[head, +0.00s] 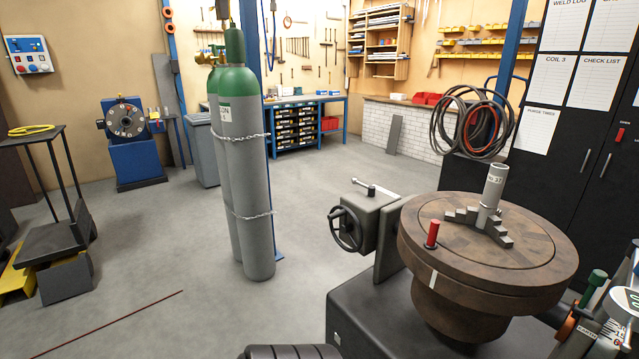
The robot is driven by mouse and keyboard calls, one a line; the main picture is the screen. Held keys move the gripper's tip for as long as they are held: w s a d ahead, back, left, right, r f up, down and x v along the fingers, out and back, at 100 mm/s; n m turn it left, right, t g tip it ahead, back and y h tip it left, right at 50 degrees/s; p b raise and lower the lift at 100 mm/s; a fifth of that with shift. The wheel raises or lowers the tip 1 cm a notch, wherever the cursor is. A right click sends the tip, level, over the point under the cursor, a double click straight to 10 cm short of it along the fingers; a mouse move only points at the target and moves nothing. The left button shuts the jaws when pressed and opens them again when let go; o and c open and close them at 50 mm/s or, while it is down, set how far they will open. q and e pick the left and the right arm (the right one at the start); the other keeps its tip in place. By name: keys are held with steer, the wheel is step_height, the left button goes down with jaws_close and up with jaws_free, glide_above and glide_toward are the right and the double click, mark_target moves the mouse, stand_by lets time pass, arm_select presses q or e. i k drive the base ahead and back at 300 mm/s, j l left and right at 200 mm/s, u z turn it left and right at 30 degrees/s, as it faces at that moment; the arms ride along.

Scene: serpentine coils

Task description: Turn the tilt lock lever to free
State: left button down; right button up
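A positioner with a round brown turntable (535,255) stands at the lower right on a dark base (372,305). A grey tilt gearbox (368,216) sits on its left side with a black handwheel (345,229). A red-handled pin (432,234) stands upright at the turntable's near left edge. A grey tube (492,188) stands in the stepped jaws on top. Neither gripper is in view.
Two chained gas cylinders with green tops (240,165) stand left of the positioner, with open floor (320,175) between. A black cart (50,240) is at far left. A dark cabinet (585,165) is behind at right. Equipment with a green knob (598,278) crowds the lower right corner.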

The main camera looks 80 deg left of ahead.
mark_target(371, 189)
steer(key=u, duration=2.15)
steer(key=z, duration=0.25)
steer(key=i+j+z, duration=0.25)
steer(key=z, duration=0.2)
steer(key=i+j+z, duration=0.2)
steer(key=j+z, duration=0.25)
steer(key=i+j+z, duration=0.15)
steer(key=j+z, duration=0.25)
